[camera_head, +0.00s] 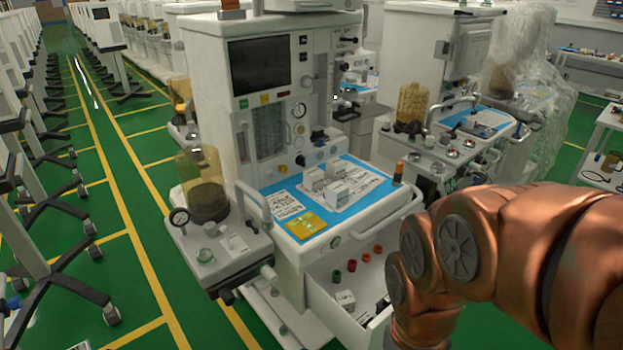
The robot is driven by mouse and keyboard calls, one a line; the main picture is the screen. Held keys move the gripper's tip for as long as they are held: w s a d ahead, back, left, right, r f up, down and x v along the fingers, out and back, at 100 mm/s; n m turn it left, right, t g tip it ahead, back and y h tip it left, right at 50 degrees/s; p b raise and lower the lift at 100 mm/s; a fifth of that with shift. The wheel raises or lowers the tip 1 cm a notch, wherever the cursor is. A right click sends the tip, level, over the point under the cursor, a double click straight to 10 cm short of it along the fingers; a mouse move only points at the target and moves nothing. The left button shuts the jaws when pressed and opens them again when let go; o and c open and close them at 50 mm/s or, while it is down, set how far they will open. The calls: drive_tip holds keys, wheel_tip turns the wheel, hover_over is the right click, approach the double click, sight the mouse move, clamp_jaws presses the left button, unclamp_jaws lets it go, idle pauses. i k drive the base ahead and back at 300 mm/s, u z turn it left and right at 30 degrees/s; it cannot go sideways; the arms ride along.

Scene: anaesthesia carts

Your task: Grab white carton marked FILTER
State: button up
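Several small white cartons (337,191) stand close together on printed sheets on the blue mat (372,206) of the nearest anaesthesia cart. Another small white carton (345,299) lies in the open drawer (318,277) below that worktop. Their lettering is too small to read, so I cannot tell which carton is marked FILTER. My copper arm comes in from the right and covers part of the drawer's right side. My gripper is out of the picture, so its state does not show.
Red, orange and green round items (365,257) lie in the drawer. A yellow label (306,224) is on the mat. An amber canister (203,184) stands on the cart's left side. A second cart (455,155) stands behind to the right.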

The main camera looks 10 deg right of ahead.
sight(313, 177)
drive_tip(key=z, duration=1.8)
drive_tip(key=i, duration=3.35)
drive_tip(key=u, duration=4.6)
drive_tip(key=i, duration=0.35)
drive_tip(key=u, duration=0.15)
